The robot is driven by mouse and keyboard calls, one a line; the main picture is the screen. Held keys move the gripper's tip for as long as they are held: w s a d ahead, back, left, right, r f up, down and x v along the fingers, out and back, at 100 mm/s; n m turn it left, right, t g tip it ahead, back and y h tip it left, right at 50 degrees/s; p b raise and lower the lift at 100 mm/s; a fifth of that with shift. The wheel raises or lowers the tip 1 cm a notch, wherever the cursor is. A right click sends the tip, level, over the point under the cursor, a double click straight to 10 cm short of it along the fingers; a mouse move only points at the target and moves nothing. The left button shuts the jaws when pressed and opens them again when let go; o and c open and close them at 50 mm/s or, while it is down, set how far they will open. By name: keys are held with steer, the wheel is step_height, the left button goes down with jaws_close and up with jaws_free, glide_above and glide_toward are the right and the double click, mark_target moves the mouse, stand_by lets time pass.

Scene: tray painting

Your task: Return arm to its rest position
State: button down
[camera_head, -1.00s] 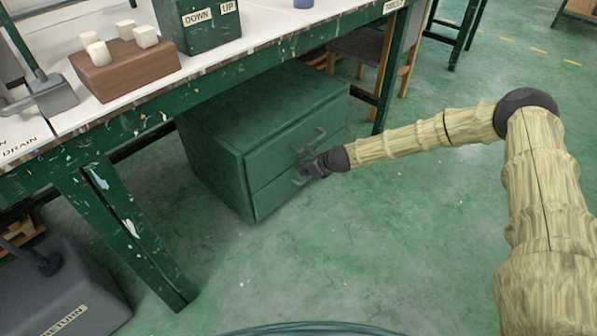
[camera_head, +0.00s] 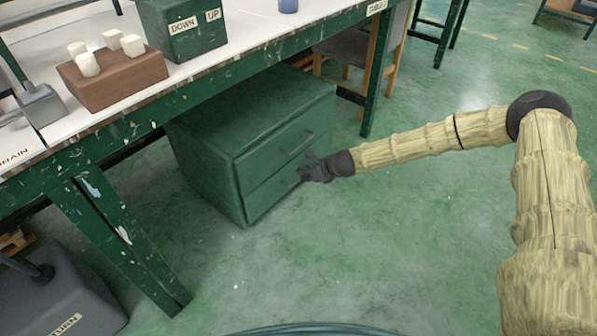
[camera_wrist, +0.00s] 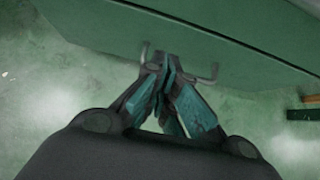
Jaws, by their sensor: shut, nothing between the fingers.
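My gripper (camera_head: 304,170) is at the end of my outstretched arm, in front of the green drawer cabinet (camera_head: 205,160). Its fingers are shut with nothing between them. In the wrist view my gripper (camera_wrist: 168,62) points at the cabinet's green front (camera_wrist: 100,25), and a drawer handle (camera_wrist: 210,72) shows on both sides of the fingertips. The cabinet has two drawers, and both look closed. I cannot tell whether the fingertips touch the lower handle or stand just apart from it.
A paint-spattered green workbench (camera_head: 110,137) stands over the cabinet, with a brown block (camera_head: 112,82) and a green DOWN/UP box (camera_head: 180,28) on top. A grey RETURN bin (camera_head: 60,290) is at lower left. A chair (camera_head: 350,50) stands behind. The floor (camera_head: 400,230) below my arm is clear.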

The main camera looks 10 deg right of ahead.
steer(key=p+v, duration=0.2)
steer(key=v, duration=0.5)
steer(key=shift+s+d, duration=0.15)
steer(key=shift+d, duration=0.05)
steer(key=s+a+f+n+g, duration=0.1)
steer(key=s+a+f+n, duration=0.3)
steer(key=s, duration=0.4)
steer(key=s+a+f+n+g+h, duration=0.1)
steer(key=s+a+f+n+g, duration=0.2)
steer(key=s, duration=0.5)
steer(key=s+a+f+n, duration=0.4)
steer(key=s+n, duration=0.1)
steer(key=s, duration=0.3)
steer(key=s+d+f+n+g+h, duration=0.25)
steer(key=s+n, duration=0.45)
steer(key=s, duration=0.6)
steer(key=s+d+r+n+h, duration=0.2)
steer(key=s+d+r+n, duration=0.1)
steer(key=s+d+n, duration=0.7)
step_height(320, 180, up, 36)
steer(key=s+m+p, duration=0.1)
steer(key=p, duration=3.4)
steer(key=shift+a+p, duration=0.2)
steer(key=shift+p, duration=0.1)
steer(key=shift+f+g, duration=0.15)
steer(key=shift+g, duration=0.1)
